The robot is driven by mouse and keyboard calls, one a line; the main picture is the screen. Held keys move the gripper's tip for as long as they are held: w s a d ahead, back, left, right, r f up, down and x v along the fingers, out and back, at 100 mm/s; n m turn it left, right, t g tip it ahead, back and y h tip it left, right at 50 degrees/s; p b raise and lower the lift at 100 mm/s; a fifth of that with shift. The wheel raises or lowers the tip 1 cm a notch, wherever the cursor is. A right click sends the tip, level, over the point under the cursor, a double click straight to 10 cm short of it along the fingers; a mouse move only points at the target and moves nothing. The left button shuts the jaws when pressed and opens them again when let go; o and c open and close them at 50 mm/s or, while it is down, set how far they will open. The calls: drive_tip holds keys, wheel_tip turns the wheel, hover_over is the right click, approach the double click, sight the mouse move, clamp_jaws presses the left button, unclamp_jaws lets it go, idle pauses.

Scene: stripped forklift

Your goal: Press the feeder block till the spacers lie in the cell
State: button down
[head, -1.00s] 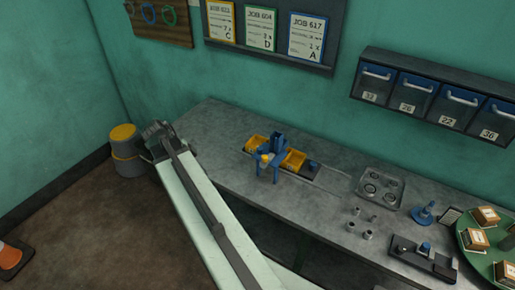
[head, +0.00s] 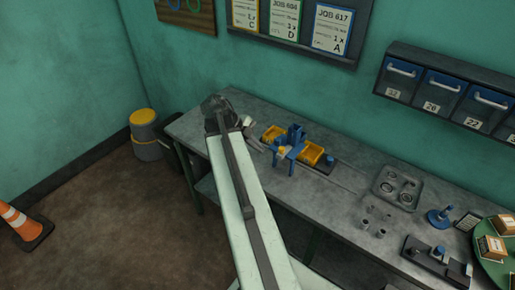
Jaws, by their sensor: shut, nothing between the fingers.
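The blue feeder stand (head: 295,134) is on the grey bench, between a yellow bin (head: 272,133) on its left and another yellow bin (head: 311,153) on its right. A small orange and pale piece (head: 282,152) shows at its front; I cannot tell whether it is the feeder block. The spacers and the cell are too small to tell apart. My gripper (head: 252,141), at the end of my pale arm, is just left of the feeder stand, shut and empty. It is partly hidden by my arm, and I see no contact with the stand.
A grey tray with round parts (head: 397,187), several small metal cylinders, a blue peg stand (head: 440,216) and a green round tray (head: 495,265) occupy the bench's right side. Drawers (head: 447,92) hang above. A traffic cone (head: 25,224) and yellow-topped bin (head: 145,133) stand on the floor.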

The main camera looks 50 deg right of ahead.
sight(280, 155)
drive_tip(key=shift+s+d+f+b, duration=0.55)
drive_tip(key=shift+d+f, duration=0.15)
drive_tip(key=shift+d, duration=0.3)
drive_tip(key=shift+s+d+f+b, duration=0.4)
drive_tip(key=shift+s+d+f, duration=0.15)
drive_tip(key=shift+d+f, duration=0.35)
drive_tip(key=shift+s+d+f+b, duration=0.5)
drive_tip(key=shift+s+d+f, duration=0.05)
drive_tip(key=shift+d, duration=0.55)
